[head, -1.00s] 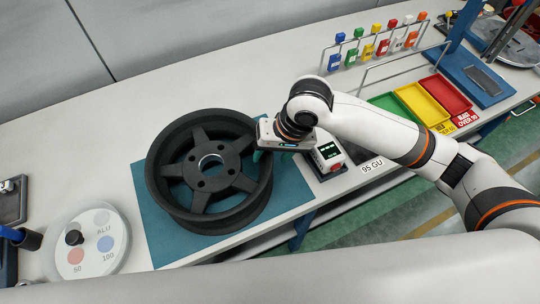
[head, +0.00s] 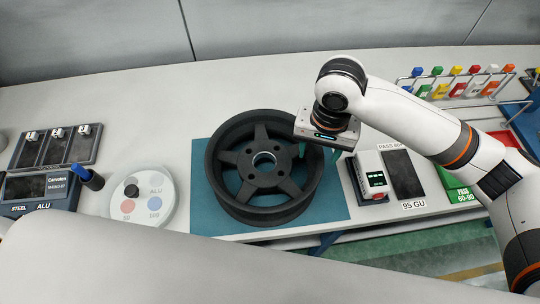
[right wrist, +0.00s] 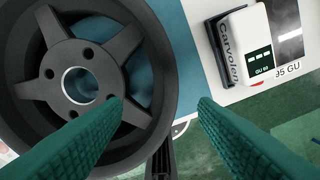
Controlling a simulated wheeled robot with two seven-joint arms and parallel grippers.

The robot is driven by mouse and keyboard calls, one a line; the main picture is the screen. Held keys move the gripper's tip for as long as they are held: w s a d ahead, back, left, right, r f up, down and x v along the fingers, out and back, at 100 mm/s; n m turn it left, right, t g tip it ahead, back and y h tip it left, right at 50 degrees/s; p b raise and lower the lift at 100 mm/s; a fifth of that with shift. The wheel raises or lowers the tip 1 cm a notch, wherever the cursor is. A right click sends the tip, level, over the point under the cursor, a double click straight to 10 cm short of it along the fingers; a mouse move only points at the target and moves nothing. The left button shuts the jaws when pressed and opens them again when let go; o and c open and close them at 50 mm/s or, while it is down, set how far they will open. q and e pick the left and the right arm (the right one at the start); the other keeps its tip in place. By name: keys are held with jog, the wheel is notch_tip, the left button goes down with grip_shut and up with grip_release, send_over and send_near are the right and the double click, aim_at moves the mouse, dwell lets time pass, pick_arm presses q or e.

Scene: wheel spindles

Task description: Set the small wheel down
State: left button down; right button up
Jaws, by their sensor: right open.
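The black five-spoke wheel (head: 284,192) lies flat on the blue mat (head: 336,203). It also shows at the left of the right wrist view (right wrist: 88,50), with its rim curving down between my fingers. My right gripper (head: 316,152) is at the wheel's right rim with its green fingers pointing down. In the right wrist view my right gripper (right wrist: 160,103) is open, one finger over the spokes and the other outside the rim. I cannot tell whether either finger touches the rim. My left gripper is not in view.
A white gauge (head: 371,175) stands close right of the mat, beside a dark plate (head: 403,174). A round disc (head: 142,204) with coloured spots lies to the left. The table behind the wheel is clear.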

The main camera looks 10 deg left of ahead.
aim_at(316, 169)
jog(key=f+p, duration=0.1)
jog(key=f, duration=0.5)
jog(key=shift+d+f, duration=0.1)
jog(key=shift+d, duration=0.1)
jog(key=shift+f+p, duration=0.4)
jog(key=shift+f, duration=0.2)
notch_tip(316, 169, down, 4)
jog(key=shift+d+r+p, duration=0.1)
jog(key=shift+r+p, duration=0.1)
jog(key=shift+p, duration=0.4)
jog(key=shift+f, duration=0.4)
jog(key=shift+c, duration=0.3)
grip_shut()
jog(key=shift+r, duration=0.1)
